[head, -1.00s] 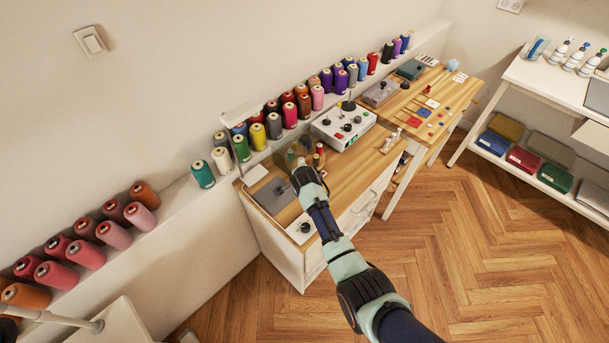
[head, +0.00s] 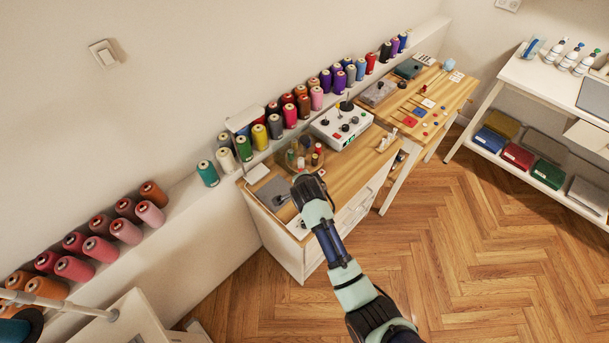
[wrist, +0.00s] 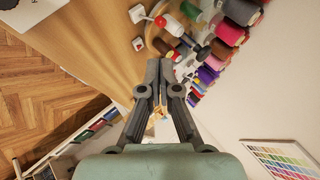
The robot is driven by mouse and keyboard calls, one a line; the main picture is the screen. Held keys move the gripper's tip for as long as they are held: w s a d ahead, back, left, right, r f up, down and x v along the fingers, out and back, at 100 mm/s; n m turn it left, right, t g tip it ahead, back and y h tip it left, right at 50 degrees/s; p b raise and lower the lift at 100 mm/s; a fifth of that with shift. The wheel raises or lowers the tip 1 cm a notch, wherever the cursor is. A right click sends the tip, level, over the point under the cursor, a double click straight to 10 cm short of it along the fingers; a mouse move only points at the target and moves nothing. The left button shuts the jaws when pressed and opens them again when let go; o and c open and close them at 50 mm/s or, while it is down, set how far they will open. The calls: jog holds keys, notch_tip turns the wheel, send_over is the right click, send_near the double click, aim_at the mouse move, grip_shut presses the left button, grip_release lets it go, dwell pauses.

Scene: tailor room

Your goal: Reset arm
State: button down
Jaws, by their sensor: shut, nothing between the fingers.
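My gripper (wrist: 158,72) points away from the wrist camera with its two fingers together and nothing between them. The fingertips are hard to make out there. A round clear dish with small spools (head: 304,158) stands just beyond the gripper end. I cannot tell the exact gap between them.
A white control box (head: 341,126) with a joystick stands behind the dish. Thread cones line the wall ledge (head: 185,196). A second wooden table (head: 452,98) and a white shelf unit (head: 535,80) stand to the right. The parquet floor (head: 460,240) is clear.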

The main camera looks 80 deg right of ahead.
jog(key=shift+v, duration=1.05)
jog(key=shift+w+r, duration=0.1)
jog(key=shift+w, duration=0.05)
jog(key=w+a+r+n+t+y, duration=0.1)
jog(key=w+a+r+n+t, duration=0.1)
jog(key=w+a+r+n, duration=0.35)
jog(key=w+a+r+n+t, duration=0.25)
jog(key=w+a, duration=0.35)
jog(key=a, duration=0.3)
jog(key=w+a+r+n+t+y, duration=0.1)
jog(key=w+a+r+n+t, duration=0.2)
jog(key=w+a, duration=0.35)
jog(key=a+r+n+t+y, duration=0.15)
jog(key=a+r+n, duration=0.35)
jog(key=a, duration=0.5)
jog(key=s+a+r+n+t+y, duration=0.1)
jog(key=a+r+n+y, duration=0.2)
jog(key=a+n, duration=0.5)
jog(key=a+r+n+t+y, duration=0.1)
jog(key=a+r+n+y, duration=0.2)
jog(key=a, duration=0.9)
notch_tip(320, 180, up, 19)
jog(key=n+p, duration=0.1)
jog(key=p, duration=1.8)
jog(key=shift+d+h, duration=0.4)
jog(key=shift+h, duration=0.05)
